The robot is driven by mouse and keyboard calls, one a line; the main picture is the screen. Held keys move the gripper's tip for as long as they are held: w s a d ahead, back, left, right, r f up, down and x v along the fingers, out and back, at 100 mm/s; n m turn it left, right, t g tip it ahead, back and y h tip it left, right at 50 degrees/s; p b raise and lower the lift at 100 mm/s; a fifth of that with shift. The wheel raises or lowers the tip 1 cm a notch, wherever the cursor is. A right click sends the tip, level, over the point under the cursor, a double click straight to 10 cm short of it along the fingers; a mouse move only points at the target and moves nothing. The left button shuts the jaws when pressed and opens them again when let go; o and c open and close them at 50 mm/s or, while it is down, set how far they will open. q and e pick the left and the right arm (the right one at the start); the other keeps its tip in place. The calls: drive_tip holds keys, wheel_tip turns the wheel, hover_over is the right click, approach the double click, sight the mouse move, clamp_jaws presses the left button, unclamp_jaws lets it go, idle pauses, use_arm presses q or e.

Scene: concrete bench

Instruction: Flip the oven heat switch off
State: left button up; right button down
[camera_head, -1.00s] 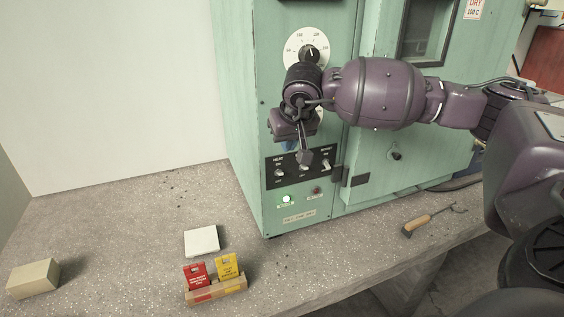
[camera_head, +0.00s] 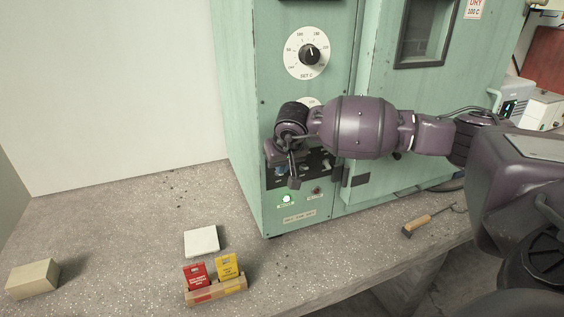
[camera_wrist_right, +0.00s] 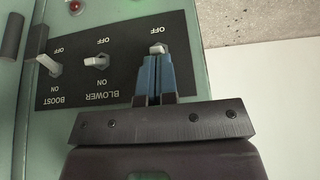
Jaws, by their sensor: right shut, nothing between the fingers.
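The black switch panel (camera_head: 325,168) on the green oven (camera_head: 245,140) is mostly covered by my right gripper (camera_head: 280,170) in the head view. In the right wrist view, which shows the panel upside down, the right gripper's blue fingers (camera_wrist_right: 154,70) are closed together with nothing between them. Their tips are at the heat switch (camera_wrist_right: 157,47), touching or very close to it; its HEAT label is hidden. Its lever tip shows beside the OFF mark, but its exact position is unclear. The blower switch (camera_wrist_right: 97,61) and boost switch (camera_wrist_right: 48,66) are beside it. My left gripper is out of view.
A round dial (camera_head: 310,54) is above the panel, and a lit green lamp (camera_head: 286,199) below it. On the bench are a white tile (camera_head: 201,241), a box with red and yellow packets (camera_head: 216,290), a beige block (camera_head: 33,278) and a wooden-handled tool (camera_head: 430,220).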

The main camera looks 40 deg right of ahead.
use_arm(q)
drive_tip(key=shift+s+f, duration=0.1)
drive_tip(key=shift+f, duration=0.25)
use_arm(e)
drive_tip(key=shift+s+f, duration=0.15)
use_arm(q)
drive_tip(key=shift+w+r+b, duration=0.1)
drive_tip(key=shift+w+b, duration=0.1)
drive_tip(key=shift+b, duration=0.15)
use_arm(e)
drive_tip(key=shift+s+f, duration=0.1)
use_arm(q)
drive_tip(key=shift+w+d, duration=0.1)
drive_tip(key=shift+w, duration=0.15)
use_arm(e)
drive_tip(key=shift+s+a+f, duration=0.1)
